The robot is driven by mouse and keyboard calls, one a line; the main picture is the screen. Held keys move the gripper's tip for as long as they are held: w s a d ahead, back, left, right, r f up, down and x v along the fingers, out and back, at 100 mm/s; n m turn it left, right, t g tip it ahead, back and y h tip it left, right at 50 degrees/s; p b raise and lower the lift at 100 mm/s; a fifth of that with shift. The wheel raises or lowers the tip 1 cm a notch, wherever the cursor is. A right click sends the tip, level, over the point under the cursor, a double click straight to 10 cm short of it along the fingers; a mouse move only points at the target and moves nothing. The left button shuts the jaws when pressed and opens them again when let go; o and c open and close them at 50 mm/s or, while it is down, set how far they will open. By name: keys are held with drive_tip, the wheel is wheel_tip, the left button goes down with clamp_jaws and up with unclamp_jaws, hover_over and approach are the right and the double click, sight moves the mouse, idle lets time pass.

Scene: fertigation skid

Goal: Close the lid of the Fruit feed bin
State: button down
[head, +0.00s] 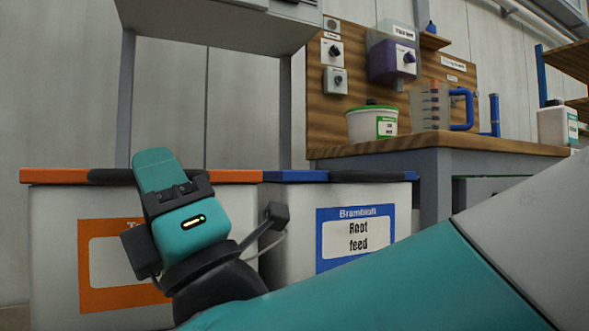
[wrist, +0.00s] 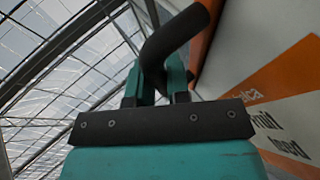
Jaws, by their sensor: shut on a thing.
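The Fruit feed bin (head: 52,235) is the white bin with an orange label at the left of the head view; my wrist covers much of its label. Its orange lid (head: 235,176) lies level along the top, with no raised panel or clear gap visible. A dark bar handle (head: 108,177) runs along the lid's front edge. My gripper (head: 165,175) is at this edge. In the wrist view, the gripper (wrist: 162,82) is shut on the black handle (wrist: 178,38), which passes between its teal fingers. The orange label (wrist: 285,100) shows at the right. The bin's inside is hidden.
The Root feed bin (head: 395,220) with a blue lid edge stands close on the right. A grey cabinet (head: 220,25) on posts overhangs the bins. A wooden bench (head: 440,148) with a tub (head: 370,122) and a jug (head: 430,108) stands further right.

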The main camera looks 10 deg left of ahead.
drive_tip(key=shift+f, duration=0.45)
drive_tip(key=c, duration=1.2)
unclamp_jaws()
drive_tip(key=shift+o, duration=0.5)
drive_tip(key=shift+r, duration=0.15)
drive_tip(key=b+v, duration=0.6)
drive_tip(key=v, duration=1.1)
drive_tip(key=shift+d+b, duration=0.3)
drive_tip(key=shift+b, duration=0.1)
drive_tip(key=shift+s, duration=0.1)
